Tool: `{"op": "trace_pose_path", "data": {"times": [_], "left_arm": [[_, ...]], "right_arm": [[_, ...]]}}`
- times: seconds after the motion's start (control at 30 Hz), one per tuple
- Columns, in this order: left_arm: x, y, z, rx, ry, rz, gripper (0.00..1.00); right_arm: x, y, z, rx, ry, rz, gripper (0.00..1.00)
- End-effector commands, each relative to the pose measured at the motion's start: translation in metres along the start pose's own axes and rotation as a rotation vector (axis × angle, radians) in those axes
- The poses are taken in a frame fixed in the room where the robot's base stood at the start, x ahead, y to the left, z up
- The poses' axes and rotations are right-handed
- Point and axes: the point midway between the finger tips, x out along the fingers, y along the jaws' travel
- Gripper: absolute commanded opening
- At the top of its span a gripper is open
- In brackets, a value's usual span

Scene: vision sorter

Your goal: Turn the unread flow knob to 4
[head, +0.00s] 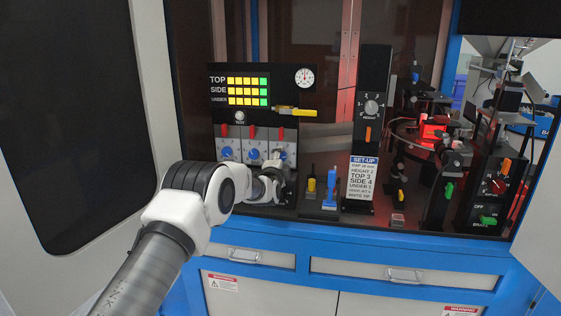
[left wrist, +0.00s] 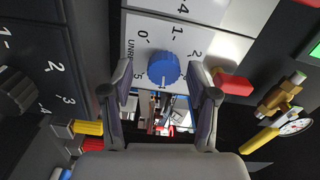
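In the left wrist view a round blue knob (left wrist: 163,68) sits on a white dial plate (left wrist: 143,28) marked 0, 1, 2 and 5, with partly visible lettering "UNR". I cannot read its pointer clearly. My left gripper (left wrist: 161,85) is open and empty, its fingers apart on either side of the knob; I cannot tell whether they touch it. In the head view my left gripper (head: 272,186) is low at the right end of a row of blue knobs (head: 227,152), near the rightmost one. My right gripper is not in view.
A set-up card (head: 364,180) stands right of the knobs, below a height dial (head: 371,107). A yellow-handled valve (head: 295,111) and gauge (head: 304,77) are above the row. Red levers (head: 249,132) stand over the knobs. A blue upright part (head: 330,189) stands right of the gripper.

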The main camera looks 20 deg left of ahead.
Motion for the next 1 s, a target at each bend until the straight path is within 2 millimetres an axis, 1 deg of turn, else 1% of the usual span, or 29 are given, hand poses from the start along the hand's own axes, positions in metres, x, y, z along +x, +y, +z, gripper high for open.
{"op": "trace_pose_path", "data": {"times": [0.17,0.27,0.37,0.6,0.7,0.8,1.0], "left_arm": [[-0.004,-0.002,0.000,0.000,0.000,-0.002,0.59],[-0.015,-0.002,0.000,0.000,0.000,-0.002,0.59],[-0.033,-0.002,0.000,0.000,0.000,0.001,0.59],[-0.090,0.000,0.000,-0.001,0.000,0.002,0.59],[-0.107,0.000,0.000,0.000,0.000,0.001,0.59],[-0.118,0.001,0.001,0.000,0.000,0.001,0.59],[-0.120,0.001,0.001,0.000,0.000,0.000,0.59]], "right_arm": [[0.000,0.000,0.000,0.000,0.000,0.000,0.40],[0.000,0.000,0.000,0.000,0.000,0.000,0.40],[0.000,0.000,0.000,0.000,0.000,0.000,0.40],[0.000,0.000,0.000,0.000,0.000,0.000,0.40],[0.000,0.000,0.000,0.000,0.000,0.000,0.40],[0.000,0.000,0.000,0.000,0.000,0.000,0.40],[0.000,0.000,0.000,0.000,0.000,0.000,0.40]]}}
